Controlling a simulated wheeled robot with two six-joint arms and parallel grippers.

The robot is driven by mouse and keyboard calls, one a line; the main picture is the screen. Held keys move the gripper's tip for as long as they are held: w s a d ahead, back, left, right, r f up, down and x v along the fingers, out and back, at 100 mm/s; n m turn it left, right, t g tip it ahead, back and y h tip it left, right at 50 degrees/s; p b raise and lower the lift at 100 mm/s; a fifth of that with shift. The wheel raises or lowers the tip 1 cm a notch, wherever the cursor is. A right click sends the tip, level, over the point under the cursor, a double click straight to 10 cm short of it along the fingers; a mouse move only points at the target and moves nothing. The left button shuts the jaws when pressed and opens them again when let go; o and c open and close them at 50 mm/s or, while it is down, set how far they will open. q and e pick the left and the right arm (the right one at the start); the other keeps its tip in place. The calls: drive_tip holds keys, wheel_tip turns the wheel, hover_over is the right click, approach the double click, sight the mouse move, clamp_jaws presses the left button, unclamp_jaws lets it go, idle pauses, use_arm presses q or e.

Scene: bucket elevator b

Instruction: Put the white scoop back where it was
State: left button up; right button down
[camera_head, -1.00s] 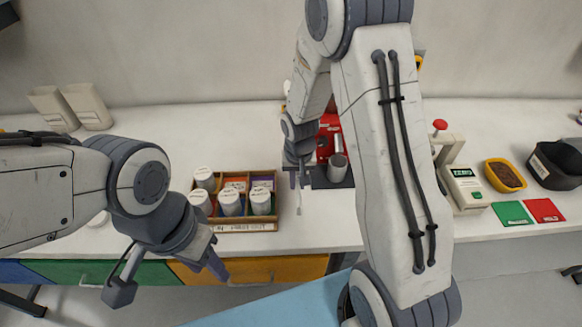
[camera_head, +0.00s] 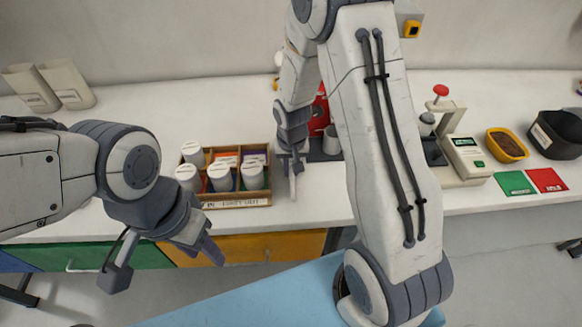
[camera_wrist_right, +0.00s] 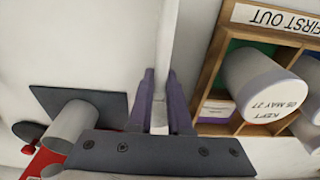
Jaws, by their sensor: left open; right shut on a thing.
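My right gripper (camera_head: 292,158) is shut on the white scoop (camera_head: 293,187), which hangs down from its fingers just right of the compartment box. In the right wrist view the scoop (camera_wrist_right: 161,85) shows as a narrow pale strip between the two purple fingers (camera_wrist_right: 160,100). Its far end blends into the white surface, so I cannot tell whether it touches the counter. My left gripper (camera_head: 165,266) is open and empty, in front of the coloured drawers.
The wooden box (camera_head: 237,202) holds several white jars close left of the scoop. A grey cup (camera_head: 331,141) and red device (camera_head: 319,112) stand to its right, partly behind my arm. A scale (camera_head: 465,157) and brown-filled yellow tub (camera_head: 507,145) are farther right. The counter behind the box is clear.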

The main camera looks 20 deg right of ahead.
drive_tip(key=shift+f+b, duration=0.5)
drive_tip(key=shift+f, duration=0.1)
idle(0.3)
drive_tip(key=c, duration=0.8)
unclamp_jaws()
drive_tip(key=shift+r, duration=0.1)
drive_tip(key=shift+o, duration=0.2)
